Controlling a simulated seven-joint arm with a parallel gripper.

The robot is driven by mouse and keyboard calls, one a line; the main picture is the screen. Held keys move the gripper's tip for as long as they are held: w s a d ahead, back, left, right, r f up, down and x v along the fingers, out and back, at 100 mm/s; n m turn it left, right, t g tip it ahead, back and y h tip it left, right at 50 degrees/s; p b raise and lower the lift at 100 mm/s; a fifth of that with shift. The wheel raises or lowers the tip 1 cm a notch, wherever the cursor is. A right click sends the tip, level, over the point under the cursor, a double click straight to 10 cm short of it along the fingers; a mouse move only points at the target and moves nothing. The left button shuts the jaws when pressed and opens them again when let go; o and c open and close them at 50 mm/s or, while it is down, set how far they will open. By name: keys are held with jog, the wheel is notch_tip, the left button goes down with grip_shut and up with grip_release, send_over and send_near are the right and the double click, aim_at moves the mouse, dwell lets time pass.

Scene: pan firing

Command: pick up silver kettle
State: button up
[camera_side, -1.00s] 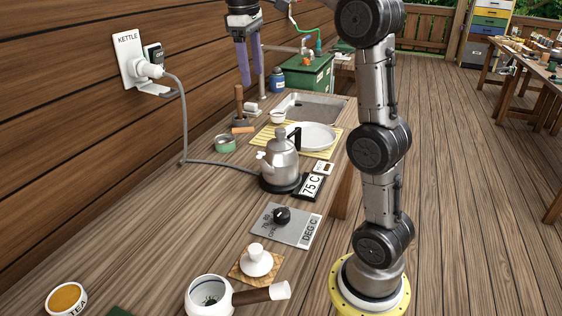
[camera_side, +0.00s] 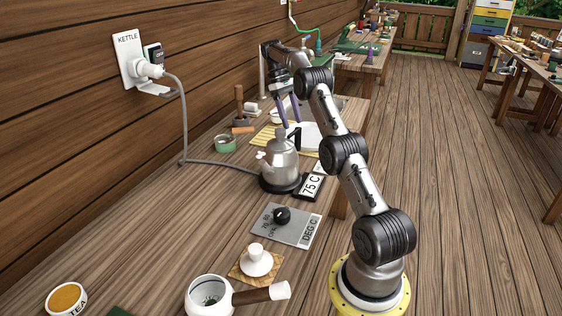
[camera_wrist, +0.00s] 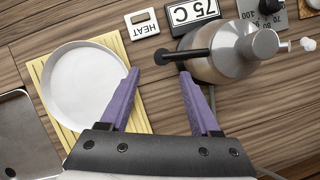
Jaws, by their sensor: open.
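The silver kettle (camera_side: 281,160) stands upright on its dark round base (camera_side: 283,186), with a black handle (camera_side: 296,136) on its far side. In the wrist view the kettle (camera_wrist: 208,62) is at the upper right, and its black handle (camera_wrist: 181,56) points left. My gripper (camera_side: 290,130) is just behind the kettle near the handle. In the wrist view my gripper (camera_wrist: 158,71) has its purple fingers spread and empty. The right fingertip is just below the handle and the left one is left of it. I cannot tell whether either touches it.
A white plate (camera_wrist: 84,85) on a yellow slatted mat (camera_wrist: 143,125) lies beside the gripper. A 75 C display (camera_side: 312,186) is right of the kettle. A grey cord (camera_side: 215,164) runs to the wall socket. A dial plate (camera_side: 290,229) and a white pot (camera_side: 208,297) are nearer the camera.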

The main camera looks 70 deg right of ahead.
aim_at(296, 137)
jog(key=shift+x, duration=3.35)
jog(key=shift+a, duration=0.1)
grip_shut()
